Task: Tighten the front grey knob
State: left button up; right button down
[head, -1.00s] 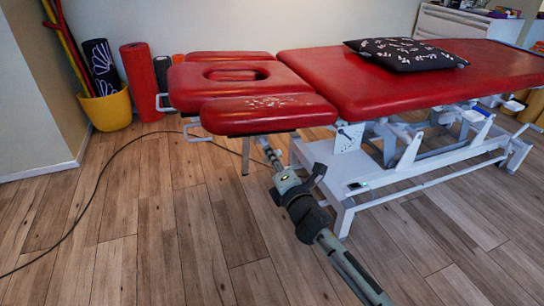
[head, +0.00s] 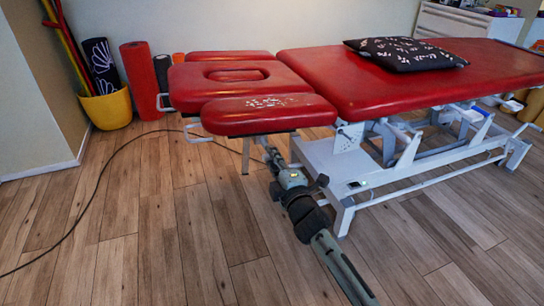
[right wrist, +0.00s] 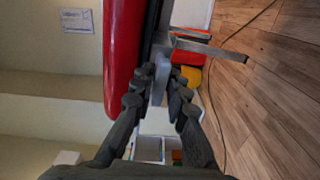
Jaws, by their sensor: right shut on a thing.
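The red treatment couch (head: 400,78) has a red front armrest pad (head: 268,114) at its head end. My right gripper (head: 268,150) reaches up from the lower right to just below the pad's near edge. In the right wrist view, my right gripper's fingers (right wrist: 168,88) are closed around a small grey part (right wrist: 160,72) under the red pad, which looks like the front grey knob. The fingers hide most of it, and in the head view I cannot make it out. My left gripper is not in view.
The couch's white steel frame (head: 345,205) stands right of my right arm. A black cushion (head: 405,54) lies on the couch. A yellow bucket (head: 107,108) and a red roll (head: 141,80) stand by the wall. A cable (head: 98,180) crosses the otherwise clear wooden floor at left.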

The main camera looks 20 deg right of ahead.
dwell(0.3)
jog(key=c, duration=1.5)
grip_release()
jog(key=shift+s, duration=0.1)
jog(key=s, duration=1.2)
jog(key=shift+d, duration=0.2)
